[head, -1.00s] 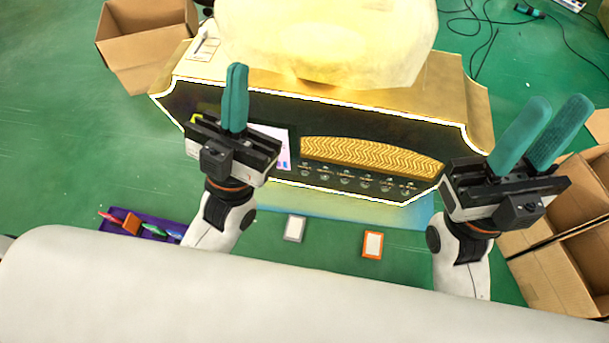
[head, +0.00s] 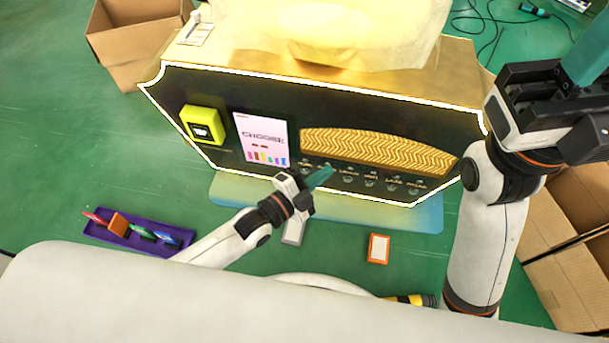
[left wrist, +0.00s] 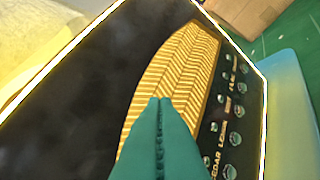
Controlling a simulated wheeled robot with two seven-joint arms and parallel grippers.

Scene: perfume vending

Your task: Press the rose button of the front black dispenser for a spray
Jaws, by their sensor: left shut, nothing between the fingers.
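The black dispenser (head: 240,105) stands ahead, its dark front edged by a bright white line. A row of small round labelled buttons (head: 370,181) runs below its gold zigzag grille (head: 375,150). In the left wrist view, cedar, lemon and mint labels can be made out beside the buttons (left wrist: 236,139). I cannot read a rose label; the left end of the row is partly covered by my left gripper (head: 325,173). That gripper is shut and empty, its teal fingertips (left wrist: 160,101) in front of the panel; contact cannot be told. My right gripper (head: 588,62) is cut off at the right edge.
A yellow-green box (head: 202,124) and a choose sign (head: 262,138) are on the panel's left. A purple tray (head: 98,231) with coloured items, a grey block (head: 293,232) and an orange-framed card (head: 378,249) lie in front. Cardboard boxes (head: 118,60) stand at the sides.

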